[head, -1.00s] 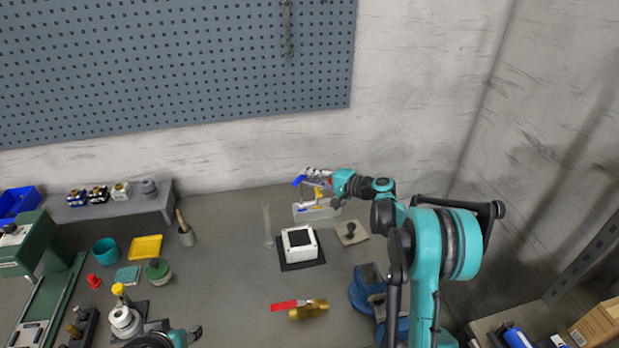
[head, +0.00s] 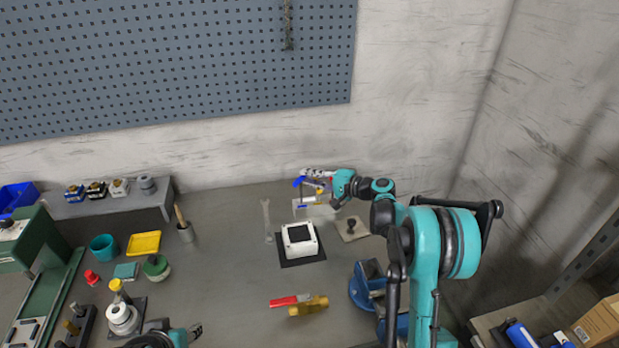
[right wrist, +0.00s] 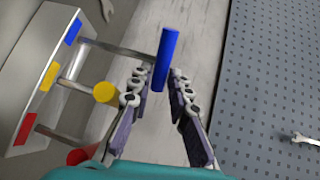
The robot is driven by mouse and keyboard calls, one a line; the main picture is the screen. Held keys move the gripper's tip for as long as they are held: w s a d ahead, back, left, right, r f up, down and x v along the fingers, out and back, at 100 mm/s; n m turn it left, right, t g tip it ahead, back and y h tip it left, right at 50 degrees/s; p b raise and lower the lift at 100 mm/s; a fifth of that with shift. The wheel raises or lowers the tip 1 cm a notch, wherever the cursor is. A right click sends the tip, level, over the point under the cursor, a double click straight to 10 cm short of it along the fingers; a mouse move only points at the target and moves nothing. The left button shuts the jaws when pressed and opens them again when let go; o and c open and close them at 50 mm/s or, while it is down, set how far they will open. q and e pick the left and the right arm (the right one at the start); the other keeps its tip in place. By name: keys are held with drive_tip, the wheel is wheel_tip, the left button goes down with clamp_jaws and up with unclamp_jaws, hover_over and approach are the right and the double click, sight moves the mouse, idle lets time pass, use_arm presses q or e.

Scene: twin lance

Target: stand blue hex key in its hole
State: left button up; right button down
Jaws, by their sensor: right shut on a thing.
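The blue hex key (right wrist: 165,58) has a blue sleeve and a grey shank. In the right wrist view its sleeve stands between the fingers of my right gripper (right wrist: 160,82), which is shut on it. The shank runs left toward the blue mark on the pale holder block (right wrist: 35,75); whether its tip is in the hole is unclear. The yellow key (right wrist: 105,92) and red key (right wrist: 78,156) stand from the block beside their marks. In the head view my right gripper (head: 322,182) is above the block (head: 318,211). My left gripper (head: 195,331) is small at the bottom; its jaw opening is unclear.
A white box (head: 300,239) on a dark mat and a grey plate with a black knob (head: 351,227) stand near the block. A wrench (head: 267,220) lies to the left. A red-handled brass valve (head: 308,306) lies in front. The pegboard (head: 170,60) hangs behind.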

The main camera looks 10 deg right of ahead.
drive_tip(key=shift+f, duration=0.4)
drive_tip(key=shift+r, duration=0.15)
drive_tip(key=shift+r+p, duration=0.45)
drive_tip(key=shift+r, duration=0.55)
idle(1.2)
drive_tip(key=shift+f+b, duration=1.1)
drive_tip(key=shift+f, duration=0.05)
drive_tip(key=c, duration=1.6)
unclamp_jaws()
drive_tip(key=shift+o, duration=1.3)
drive_tip(key=shift+s+r, duration=0.1)
drive_tip(key=shift+s, duration=0.1)
